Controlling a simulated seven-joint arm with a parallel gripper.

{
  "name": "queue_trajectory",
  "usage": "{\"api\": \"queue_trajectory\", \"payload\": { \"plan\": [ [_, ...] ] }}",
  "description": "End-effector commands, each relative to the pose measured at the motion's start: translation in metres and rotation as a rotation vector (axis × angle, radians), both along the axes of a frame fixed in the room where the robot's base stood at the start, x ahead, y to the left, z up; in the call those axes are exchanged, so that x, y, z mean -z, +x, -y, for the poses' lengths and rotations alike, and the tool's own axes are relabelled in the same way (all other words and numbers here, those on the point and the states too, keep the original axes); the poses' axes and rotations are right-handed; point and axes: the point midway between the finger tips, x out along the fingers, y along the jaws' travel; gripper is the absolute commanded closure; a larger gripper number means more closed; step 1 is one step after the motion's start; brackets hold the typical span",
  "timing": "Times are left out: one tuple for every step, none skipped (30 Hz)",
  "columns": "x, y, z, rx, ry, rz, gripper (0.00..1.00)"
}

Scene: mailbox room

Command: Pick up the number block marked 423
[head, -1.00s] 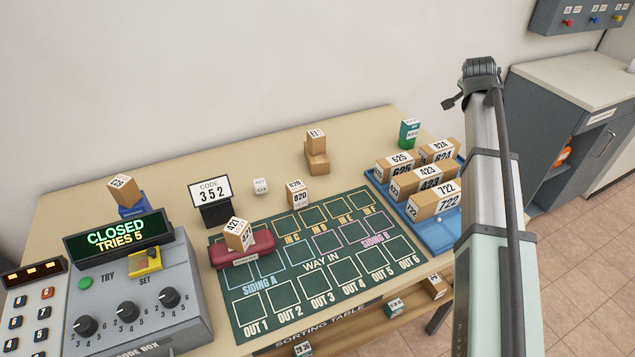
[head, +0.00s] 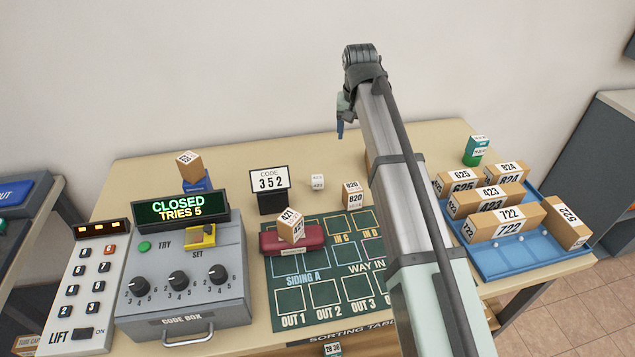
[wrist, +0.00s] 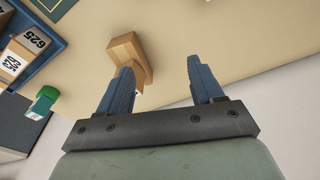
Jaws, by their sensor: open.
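A long tan block marked 423 (head: 491,204) lies in the blue tray (head: 545,262) at the right of the table, between the 625 and 722 blocks. Another tan block (head: 291,226) rests tilted on a red cushion (head: 272,242); its number looks like 421 or 423, too small to be sure. My gripper (head: 341,128) is high above the back of the table, apart from both.
My arm hides part of the green mat (head: 285,290) and most of that stack in the head view. A green item (head: 476,152) stands behind the tray.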

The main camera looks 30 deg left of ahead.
Motion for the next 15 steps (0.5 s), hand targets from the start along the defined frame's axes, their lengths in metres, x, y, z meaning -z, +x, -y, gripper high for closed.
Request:
{"api": "queue_trajectory", "payload": {
  "plan": [
    [0.0, -0.019, -0.016, -0.054, -0.013, -0.028, 0.34],
    [0.0, -0.028, -0.023, -0.082, -0.022, -0.043, 0.34],
    [-0.001, -0.04, -0.03, -0.116, -0.031, -0.061, 0.34],
    [-0.001, -0.048, -0.035, -0.139, -0.037, -0.073, 0.34],
    [-0.001, -0.054, -0.04, -0.16, -0.043, -0.084, 0.34],
    [-0.001, -0.063, -0.045, -0.183, -0.049, -0.097, 0.34],
    [-0.001, -0.068, -0.048, -0.197, -0.053, -0.104, 0.34],
    [-0.001, -0.071, -0.05, -0.209, -0.056, -0.11, 0.34],
    [-0.001, -0.076, -0.052, -0.222, -0.061, -0.117, 0.34],
    [-0.001, -0.078, -0.053, -0.228, -0.062, -0.121, 0.34],
    [0.0, -0.08, -0.054, -0.233, -0.064, -0.124, 0.34],
    [0.003, -0.082, -0.055, -0.238, -0.065, -0.127, 0.34],
    [0.006, -0.082, -0.055, -0.239, -0.066, -0.127, 0.34],
    [0.009, -0.083, -0.055, -0.24, -0.066, -0.128, 0.34],
    [0.014, -0.083, -0.054, -0.24, -0.066, -0.128, 0.34]
  ]
}}
